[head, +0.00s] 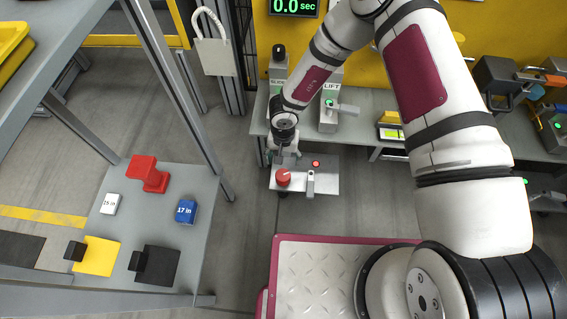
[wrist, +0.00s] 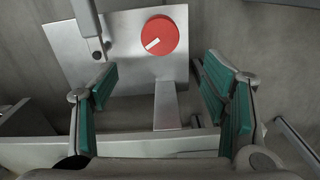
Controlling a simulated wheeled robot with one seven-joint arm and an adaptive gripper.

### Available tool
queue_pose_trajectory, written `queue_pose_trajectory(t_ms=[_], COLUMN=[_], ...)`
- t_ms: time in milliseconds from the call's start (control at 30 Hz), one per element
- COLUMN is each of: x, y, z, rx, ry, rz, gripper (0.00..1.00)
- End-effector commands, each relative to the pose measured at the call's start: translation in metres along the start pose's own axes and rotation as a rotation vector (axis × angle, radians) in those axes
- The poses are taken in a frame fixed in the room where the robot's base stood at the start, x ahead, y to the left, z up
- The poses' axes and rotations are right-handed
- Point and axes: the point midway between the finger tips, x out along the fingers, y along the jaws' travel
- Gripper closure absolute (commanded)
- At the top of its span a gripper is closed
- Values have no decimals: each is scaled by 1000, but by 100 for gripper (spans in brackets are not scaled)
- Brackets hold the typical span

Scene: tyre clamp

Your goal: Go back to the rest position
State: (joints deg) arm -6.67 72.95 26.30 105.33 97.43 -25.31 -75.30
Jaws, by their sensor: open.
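My gripper (head: 285,155) is at the end of my arm, above a grey control plate in the head view. In the wrist view my gripper (wrist: 160,90) has its two green-padded fingers spread wide apart with nothing held between them. Neither is gripped.
A grey table (head: 176,240) at left holds a red block (head: 148,173), a blue "17 in" block (head: 186,211), a white "15 in" block (head: 110,203), and yellow and black pieces. A grey bench (head: 365,110) with a "LIFT" box (head: 329,115) stands behind. Metal posts rise at left.

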Motion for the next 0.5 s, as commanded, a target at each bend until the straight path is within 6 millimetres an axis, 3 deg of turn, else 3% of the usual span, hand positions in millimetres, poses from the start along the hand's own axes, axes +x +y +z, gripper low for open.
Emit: queue_pose_trajectory(t_ms=[500], x=[-8], y=[0], z=[0], rx=[-1], ry=[-1], rz=[0], gripper=[32])
